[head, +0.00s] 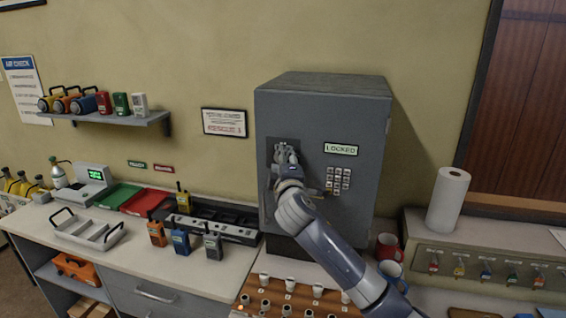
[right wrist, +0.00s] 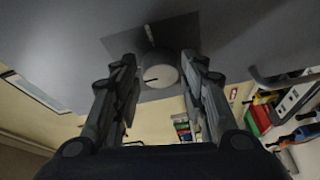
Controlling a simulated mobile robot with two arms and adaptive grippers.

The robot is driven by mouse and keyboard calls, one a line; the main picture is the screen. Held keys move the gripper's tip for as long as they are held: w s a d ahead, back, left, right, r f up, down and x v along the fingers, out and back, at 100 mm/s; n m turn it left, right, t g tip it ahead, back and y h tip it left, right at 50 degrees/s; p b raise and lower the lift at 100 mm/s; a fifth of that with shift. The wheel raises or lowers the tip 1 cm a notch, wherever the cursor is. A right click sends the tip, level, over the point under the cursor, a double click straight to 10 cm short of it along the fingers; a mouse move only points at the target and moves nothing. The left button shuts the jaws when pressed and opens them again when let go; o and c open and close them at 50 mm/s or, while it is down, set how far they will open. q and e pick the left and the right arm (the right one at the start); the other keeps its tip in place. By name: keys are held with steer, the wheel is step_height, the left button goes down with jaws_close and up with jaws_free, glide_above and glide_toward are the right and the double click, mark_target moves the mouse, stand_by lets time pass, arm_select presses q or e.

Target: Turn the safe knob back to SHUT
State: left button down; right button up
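The grey safe (head: 320,110) stands against the wall on the counter, its door closed. A label on it reads LOCKED (head: 341,149), with a keypad (head: 338,181) below. My right gripper (head: 285,152) is at the left part of the safe door and covers the knob in the head view. In the right wrist view the round pale knob (right wrist: 160,76) sits between the two open fingers, with a gap on each side. A short dark mark shows on its face. I cannot read any knob lettering. My left gripper is not in view.
Radios (head: 181,241) and a charger rack (head: 215,221) stand left of the safe. Red and blue mugs (head: 388,247) stand close to my right arm, and a board with small cups (head: 290,292) lies below it. A paper roll (head: 448,199) is at right.

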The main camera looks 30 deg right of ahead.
stand_by(0.3)
steer(key=v, duration=1.2)
steer(key=shift+a, duration=0.1)
